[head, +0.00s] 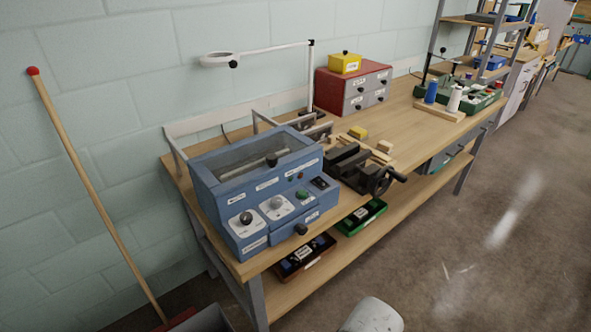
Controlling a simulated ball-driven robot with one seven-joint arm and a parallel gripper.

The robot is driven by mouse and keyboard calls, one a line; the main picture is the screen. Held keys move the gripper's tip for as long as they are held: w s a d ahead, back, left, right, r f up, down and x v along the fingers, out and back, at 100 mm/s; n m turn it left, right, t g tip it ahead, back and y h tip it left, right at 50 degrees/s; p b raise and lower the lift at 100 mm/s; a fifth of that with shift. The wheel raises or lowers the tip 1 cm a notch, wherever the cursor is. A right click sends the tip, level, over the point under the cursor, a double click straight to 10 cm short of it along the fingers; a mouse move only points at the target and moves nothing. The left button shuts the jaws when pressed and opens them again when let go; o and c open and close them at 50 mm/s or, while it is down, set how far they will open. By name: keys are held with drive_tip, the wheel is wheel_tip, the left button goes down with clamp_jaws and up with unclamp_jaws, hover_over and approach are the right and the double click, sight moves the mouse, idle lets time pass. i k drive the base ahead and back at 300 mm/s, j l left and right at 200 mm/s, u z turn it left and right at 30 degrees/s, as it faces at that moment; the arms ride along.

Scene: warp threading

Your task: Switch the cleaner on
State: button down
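A blue machine with a front control panel (262,204), likely the cleaner, stands on the near left end of the wooden workbench. Its top has a clear window or lid. The panel carries two round knobs on white plates, a left knob (246,218) and a right knob (277,202). To their right are a green button (302,195), small indicator lights (295,179) and a black switch or socket (319,183). A black knob (301,228) sits on a lower front drawer. Labels are too small to read. My gripper is not in view; a pale rounded part, probably mine, shows at the bottom edge.
A vise (352,168) stands right of the machine on the workbench (398,125). A broom (95,195) leans at left. The floor (480,240) at right is clear.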

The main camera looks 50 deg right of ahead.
sight(319, 181)
drive_tip(key=i, duration=0.4)
drive_tip(key=z, duration=2.1)
